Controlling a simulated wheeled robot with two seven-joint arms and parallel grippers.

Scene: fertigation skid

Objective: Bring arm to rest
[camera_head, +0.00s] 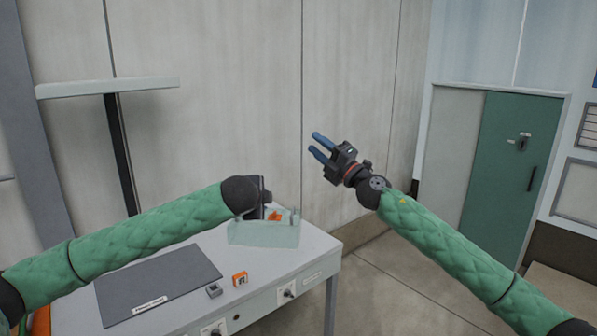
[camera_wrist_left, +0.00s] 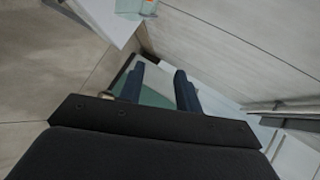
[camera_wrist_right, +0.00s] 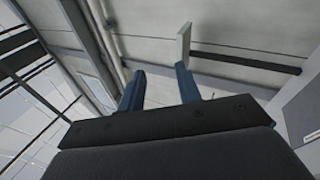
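My right gripper (camera_head: 316,143) is raised in front of the wall, its two blue fingers pointing up and left. The fingers are apart with nothing between them; the right wrist view (camera_wrist_right: 157,72) shows the same. My left arm reaches in from the left over the table, and its wrist hides the left fingers in the head view. In the left wrist view, my left gripper (camera_wrist_left: 158,72) has its two dark blue fingers apart and empty. Both green padded arms are held in the air.
A white table (camera_head: 321,245) holds a grey mat (camera_head: 160,283), a pale green bin (camera_head: 264,234) with orange items, a small grey block (camera_head: 214,291) and an orange block (camera_head: 240,280). A green door (camera_head: 512,170) stands at right. Open floor lies right of the table.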

